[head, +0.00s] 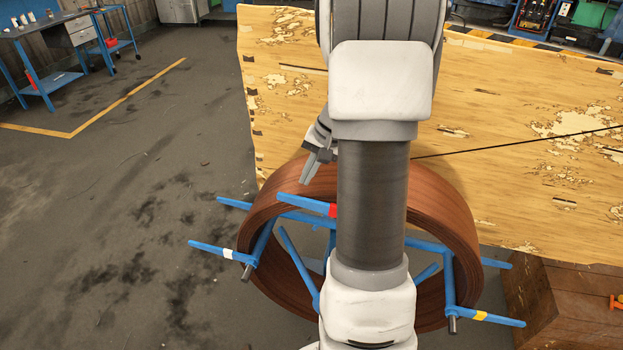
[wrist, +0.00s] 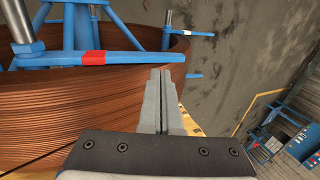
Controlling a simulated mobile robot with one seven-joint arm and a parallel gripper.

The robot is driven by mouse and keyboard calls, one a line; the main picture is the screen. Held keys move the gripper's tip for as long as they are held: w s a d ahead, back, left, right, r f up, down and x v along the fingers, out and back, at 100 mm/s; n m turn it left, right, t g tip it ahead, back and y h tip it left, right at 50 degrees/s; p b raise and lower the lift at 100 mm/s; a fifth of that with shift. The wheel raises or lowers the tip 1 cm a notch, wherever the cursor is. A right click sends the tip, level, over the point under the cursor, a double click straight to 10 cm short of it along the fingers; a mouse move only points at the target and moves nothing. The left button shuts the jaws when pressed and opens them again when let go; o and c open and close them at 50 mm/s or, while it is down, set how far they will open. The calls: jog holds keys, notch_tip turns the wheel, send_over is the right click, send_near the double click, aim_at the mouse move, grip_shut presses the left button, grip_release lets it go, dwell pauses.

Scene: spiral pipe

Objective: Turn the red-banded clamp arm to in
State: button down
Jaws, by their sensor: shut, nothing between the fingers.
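The red-banded clamp arm (head: 300,202) is a blue bar on the coil's frame, its free end pointing left in the head view. Part of it is hidden behind my arm. In the wrist view the red-banded clamp arm (wrist: 135,42) runs over the coil's edge, with its red band (wrist: 93,57) at left. My gripper (head: 309,181) is shut and empty, just above the bar in the head view. In the wrist view my gripper (wrist: 161,72) points at the coil's side, its tips just below the bar's free end. I see no clear contact.
The brown pipe coil (head: 455,215) sits on a blue frame. A white-banded arm (head: 212,248) sticks out left and a yellow-banded arm (head: 495,319) right. A wooden table (head: 500,150) lies behind, a wooden crate (head: 550,300) at lower right. The floor at left is free.

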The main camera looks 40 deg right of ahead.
notch_tip(320, 180, up, 9)
jog(key=g+h+b, duration=0.2)
jog(key=g+b, duration=0.1)
jog(key=b, duration=0.3)
send_near(304, 200)
notch_tip(304, 200, down, 7)
jog(key=shift+s+r, duration=0.1)
jog(key=shift+r, duration=0.1)
jog(key=shift+f, duration=0.15)
dwell(0.4)
jog(key=shift+a+f+b, duration=0.2)
jog(key=shift+f+b, duration=0.1)
jog(key=shift+f, duration=0.5)
jog(key=shift+g+h, duration=0.7)
jog(key=f+b, duration=0.1)
jog(key=f, duration=0.1)
jog(key=f+b, duration=0.1)
jog(key=f, duration=0.1)
jog(key=w+f+b, duration=0.1)
jog(key=f, duration=0.2)
jog(key=shift+a, duration=0.3)
jog(key=shift+s+d+f+g+h+b, duration=0.2)
jog(key=shift+f+g+h+b, duration=0.15)
jog(key=shift+f+g+h, duration=0.4)
jog(key=shift+s+d+f+g+h+b, duration=0.15)
jog(key=shift+f+g+h+b, duration=0.15)
jog(key=shift+f+g+h, duration=0.4)
